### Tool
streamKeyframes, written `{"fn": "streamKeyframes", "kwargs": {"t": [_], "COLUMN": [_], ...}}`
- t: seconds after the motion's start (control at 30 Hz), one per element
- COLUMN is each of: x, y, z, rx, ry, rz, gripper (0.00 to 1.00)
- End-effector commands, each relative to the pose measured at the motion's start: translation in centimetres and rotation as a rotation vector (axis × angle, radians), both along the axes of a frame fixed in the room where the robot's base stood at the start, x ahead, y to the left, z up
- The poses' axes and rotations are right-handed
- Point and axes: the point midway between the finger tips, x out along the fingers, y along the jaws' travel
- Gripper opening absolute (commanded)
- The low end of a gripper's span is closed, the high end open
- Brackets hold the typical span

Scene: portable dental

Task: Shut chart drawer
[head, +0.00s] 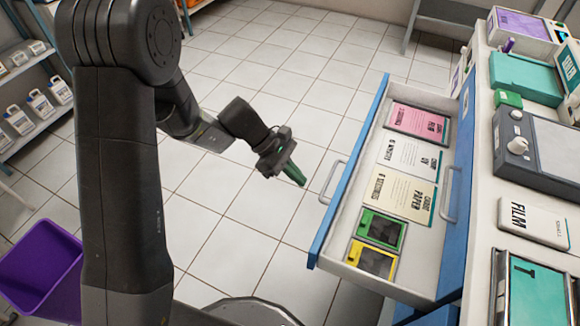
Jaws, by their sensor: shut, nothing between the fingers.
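The chart drawer (345,180) is pulled well out of the blue-fronted cabinet on the right. Its blue front faces left and carries a pale bar handle (331,182). Inside lie a pink card packet (418,122), a white packet (409,157), a cream packet (400,192), a green-framed item (380,229) and a yellow-framed item (370,261). My gripper (294,174) is shut and empty, left of the drawer handle. It appears apart from the handle, with its green fingertips pointing down and right.
The cabinet top holds a grey device with a knob (545,145), a FILM box (534,222) and teal boxes (525,76). A purple bin (42,270) stands at lower left. Shelves with white bottles (40,104) line the left. Tiled floor (235,215) left of the drawer is clear.

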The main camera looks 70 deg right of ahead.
Motion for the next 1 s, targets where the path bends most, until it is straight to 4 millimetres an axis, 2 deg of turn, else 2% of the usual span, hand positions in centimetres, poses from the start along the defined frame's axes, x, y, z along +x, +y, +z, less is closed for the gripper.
{"fn": "streamKeyframes", "kwargs": {"t": [0.03,0.17,0.4,0.6,1.0], "x": [-0.9,-2.8,-5.9,-6.8,-7.0], "y": [0.2,0.5,0.8,0.9,0.9], "z": [-1.0,-2.9,-2.9,-2.8,-2.8], "rx": [0.004,0.003,-0.001,0.000,-0.002], "ry": [0.001,0.000,-0.001,-0.001,-0.001], "rz": [-0.004,-0.003,-0.002,0.000,0.000], "gripper": [0.00,0.00,0.00,0.00,0.00]}}
